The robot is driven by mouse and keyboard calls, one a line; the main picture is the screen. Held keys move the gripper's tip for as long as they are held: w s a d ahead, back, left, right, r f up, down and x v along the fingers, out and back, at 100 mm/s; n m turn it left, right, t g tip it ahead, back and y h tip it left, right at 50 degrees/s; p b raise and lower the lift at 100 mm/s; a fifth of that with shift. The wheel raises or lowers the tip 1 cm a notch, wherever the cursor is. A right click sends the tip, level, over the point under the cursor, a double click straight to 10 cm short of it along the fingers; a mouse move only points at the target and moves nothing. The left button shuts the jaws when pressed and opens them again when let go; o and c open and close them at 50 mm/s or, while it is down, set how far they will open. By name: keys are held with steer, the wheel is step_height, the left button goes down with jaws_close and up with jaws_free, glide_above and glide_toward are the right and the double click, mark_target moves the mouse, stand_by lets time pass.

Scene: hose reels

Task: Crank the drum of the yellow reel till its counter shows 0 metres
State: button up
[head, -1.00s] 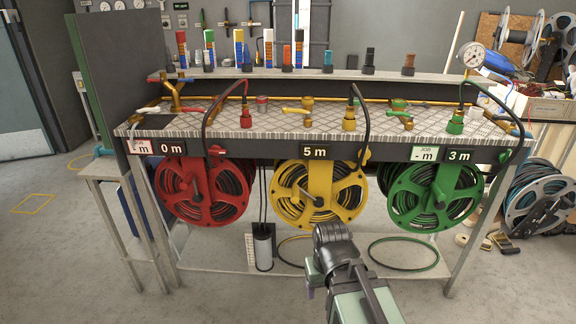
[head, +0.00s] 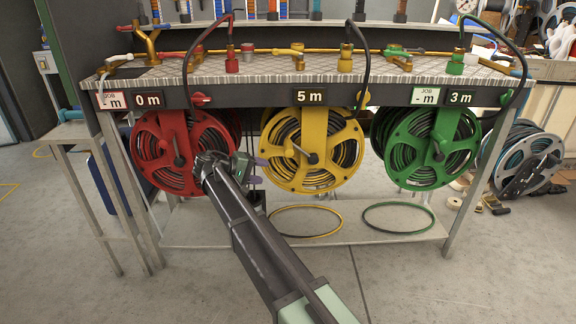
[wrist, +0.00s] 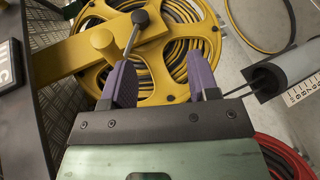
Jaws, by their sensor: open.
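The yellow reel (head: 322,166) hangs under the middle of the bench, with hose wound on its drum. Its counter (head: 310,97) reads 5 m.
A red reel (head: 150,150) with counter 0 m hangs at left, a green reel (head: 405,150) with counter 3 m at right. Hose loops (head: 368,215) lie on the lower shelf. A grey cylinder (wrist: 285,72) stands near my gripper.

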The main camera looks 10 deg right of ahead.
mark_target(289, 147)
steer(key=w+r+h, duration=0.3)
steer(key=r, duration=0.2)
steer(key=shift+m, duration=0.4)
steer(key=x, duration=1.1)
steer(key=shift+w+d+r, duration=0.1)
steer(key=shift+w+r, duration=0.1)
steer(key=shift+r, duration=0.1)
jaws_close()
